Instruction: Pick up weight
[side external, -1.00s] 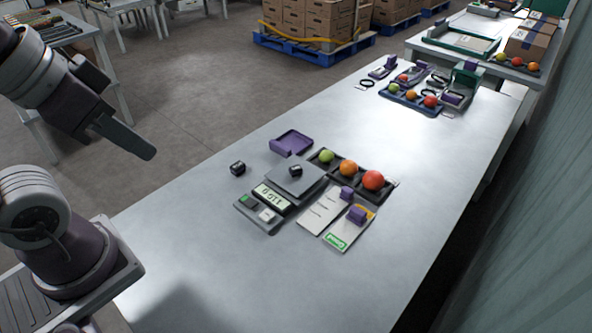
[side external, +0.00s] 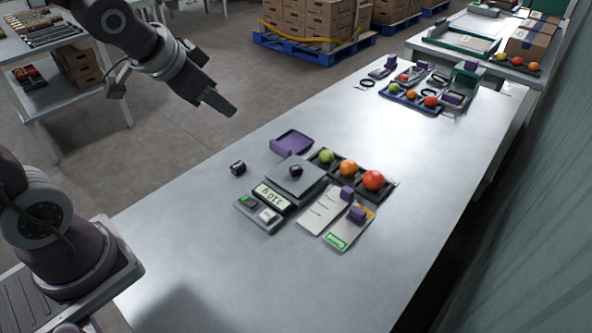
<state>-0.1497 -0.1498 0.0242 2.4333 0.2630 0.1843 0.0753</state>
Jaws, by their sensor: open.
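A small dark cylindrical weight (side external: 238,168) lies on the grey table left of the scale. A second small dark weight (side external: 296,170) sits on the plate of the scale (side external: 283,182), whose display is lit. My gripper (side external: 225,106) is open and empty. It is above the far left edge of the table, up and left of the weights and well apart from them. Its fingers overlap in this view, so the gap between them is hidden.
A purple tray (side external: 291,141) lies behind the scale. A dark tray (side external: 335,170) with a green, an orange and a red tomato is right of it. Cards with purple blocks (side external: 357,214) lie in front. The table's near part is clear.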

